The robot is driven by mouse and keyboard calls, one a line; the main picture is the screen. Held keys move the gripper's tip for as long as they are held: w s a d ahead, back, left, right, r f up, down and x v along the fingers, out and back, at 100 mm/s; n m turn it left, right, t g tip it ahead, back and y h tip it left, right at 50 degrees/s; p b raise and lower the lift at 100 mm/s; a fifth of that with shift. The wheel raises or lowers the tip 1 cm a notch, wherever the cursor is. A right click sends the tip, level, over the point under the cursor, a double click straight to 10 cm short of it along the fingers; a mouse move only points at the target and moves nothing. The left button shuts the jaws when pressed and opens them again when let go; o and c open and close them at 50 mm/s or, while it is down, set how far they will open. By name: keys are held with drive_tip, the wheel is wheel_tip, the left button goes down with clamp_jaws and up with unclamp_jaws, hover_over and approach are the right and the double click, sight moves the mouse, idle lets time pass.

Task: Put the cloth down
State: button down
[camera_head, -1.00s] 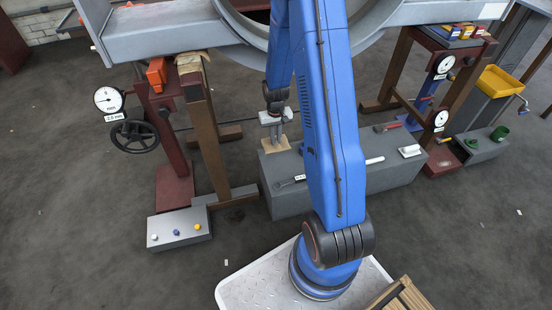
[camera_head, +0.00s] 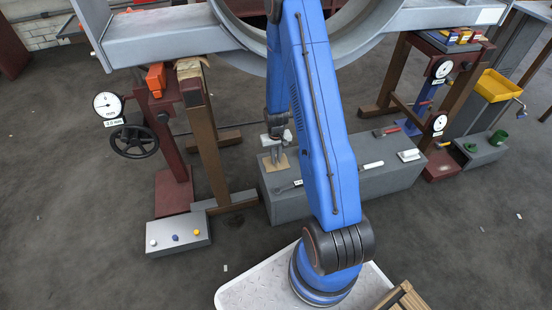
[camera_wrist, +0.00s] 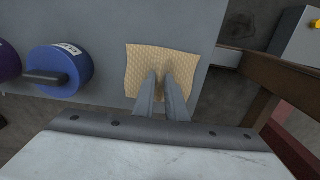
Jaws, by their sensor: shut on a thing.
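The cloth (camera_head: 282,166) is a tan, roughly square piece at the left end of the grey bench. In the wrist view the cloth (camera_wrist: 143,62) has a quilted texture and spreads nearly flat over the grey surface. My gripper (camera_head: 275,150) points down at the cloth from above. In the wrist view both fingertips of my gripper (camera_wrist: 165,80) are close together on the cloth's middle, pinching a small fold. I cannot tell whether the cloth's underside touches the bench top.
The grey bench (camera_head: 390,178) also bears a wrench (camera_head: 289,187) and a white block (camera_head: 409,155). The wrist view shows a blue cylinder (camera_wrist: 58,71) left of the cloth. A brown post (camera_head: 208,150) stands left of the bench, near a low box (camera_head: 180,240) with coloured knobs.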

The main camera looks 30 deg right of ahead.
drive_tip(key=shift+f, duration=0.15)
drive_tip(key=c, duration=1.8)
unclamp_jaws()
wheel_tip(320, 180, up, 13)
drive_tip(key=s+a+r+t, duration=0.1)
drive_tip(key=s+a+r, duration=0.2)
drive_tip(key=r, duration=0.5)
drive_tip(key=s+a+r+n, duration=0.1)
drive_tip(key=s+a+r, duration=0.2)
drive_tip(key=r, duration=0.4)
drive_tip(key=s+a+r+t, duration=0.1)
drive_tip(key=s+a+r, duration=0.2)
drive_tip(key=r, duration=0.5)
drive_tip(key=s+a+r+t, duration=0.1)
drive_tip(key=s+a+r, duration=0.1)
drive_tip(key=s+r, duration=0.2)
drive_tip(key=s+a+r+n+t, duration=0.1)
drive_tip(key=s+r, duration=0.3)
drive_tip(key=s, duration=0.6)
drive_tip(key=s+a+r+n, duration=0.1)
drive_tip(key=s+a+r, duration=0.2)
drive_tip(key=s, duration=0.4)
drive_tip(key=shift+a+r+t, duration=0.4)
drive_tip(key=shift+r, duration=0.2)
